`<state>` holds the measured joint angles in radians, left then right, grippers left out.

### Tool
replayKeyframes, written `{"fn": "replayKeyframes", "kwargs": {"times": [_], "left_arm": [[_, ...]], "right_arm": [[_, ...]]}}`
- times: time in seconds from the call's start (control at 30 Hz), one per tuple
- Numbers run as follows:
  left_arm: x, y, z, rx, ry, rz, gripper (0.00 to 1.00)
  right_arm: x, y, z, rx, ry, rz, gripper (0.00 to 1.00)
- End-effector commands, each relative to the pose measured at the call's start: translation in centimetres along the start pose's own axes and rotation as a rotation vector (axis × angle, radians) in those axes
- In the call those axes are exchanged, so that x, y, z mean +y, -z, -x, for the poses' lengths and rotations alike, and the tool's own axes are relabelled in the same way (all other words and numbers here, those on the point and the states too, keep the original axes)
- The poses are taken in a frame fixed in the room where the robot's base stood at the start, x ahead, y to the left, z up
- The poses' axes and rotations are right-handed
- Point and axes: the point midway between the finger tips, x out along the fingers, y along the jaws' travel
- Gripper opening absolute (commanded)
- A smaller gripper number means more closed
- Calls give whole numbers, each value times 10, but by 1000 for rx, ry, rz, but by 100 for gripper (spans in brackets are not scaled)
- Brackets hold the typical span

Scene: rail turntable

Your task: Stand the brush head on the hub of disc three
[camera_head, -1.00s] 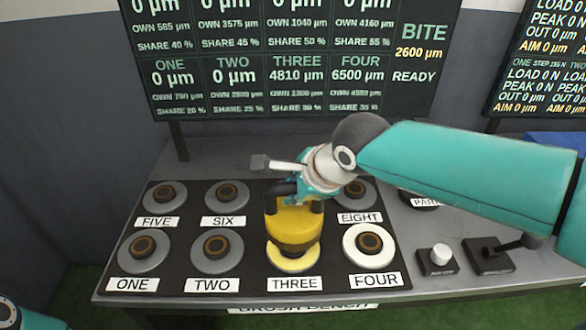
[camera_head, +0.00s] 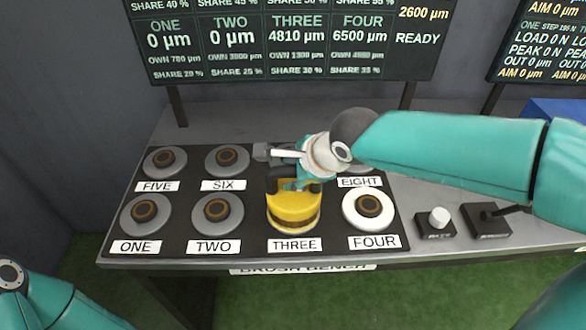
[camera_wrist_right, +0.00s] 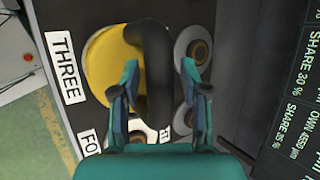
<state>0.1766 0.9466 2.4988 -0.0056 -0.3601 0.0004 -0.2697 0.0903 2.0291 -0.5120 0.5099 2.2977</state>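The brush head (camera_head: 293,210) is a yellow round block with a brown band low down and a black arched handle (camera_wrist_right: 155,70) on top. It is upright over disc three, behind the THREE label (camera_head: 295,245), and covers nearly all of that disc. The hub of disc three is hidden beneath it, so I cannot see how it seats. My right gripper (camera_head: 290,184) is at the handle. In the right wrist view its fingers (camera_wrist_right: 160,75) stand apart on either side of the handle, with a visible gap on the right. My left arm (camera_head: 50,300) shows at lower left; its gripper is out of view.
Grey discs with dark hubs stand close by: disc two (camera_head: 217,217), disc six (camera_head: 227,161), disc one (camera_head: 146,214) and disc five (camera_head: 165,162). Disc four (camera_head: 368,209) is white, just right of the brush head. A white knob (camera_head: 439,217) is further right. A display board (camera_head: 290,40) rises behind.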

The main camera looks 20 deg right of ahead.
Motion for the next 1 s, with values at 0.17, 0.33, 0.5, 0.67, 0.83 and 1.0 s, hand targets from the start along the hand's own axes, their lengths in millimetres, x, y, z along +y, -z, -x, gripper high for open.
{"fn": "replayKeyframes", "kwargs": {"times": [0.17,0.33,0.5,0.67,0.83,1.0], "left_arm": [[0,0,0,0,0,0,40],[0,0,0,0,0,0,40],[0,0,0,0,0,0,40],[0,0,0,0,0,0,40],[0,0,0,0,0,0,40],[0,0,1,0,0,0,40]], "right_arm": [[0,0,0,0,1,0,50],[-1,0,2,-1,2,0,50],[-2,-1,18,-1,5,0,50],[-2,-1,48,-4,7,1,50],[-2,-2,82,-5,6,2,50],[-1,-1,108,-3,3,2,50]]}}
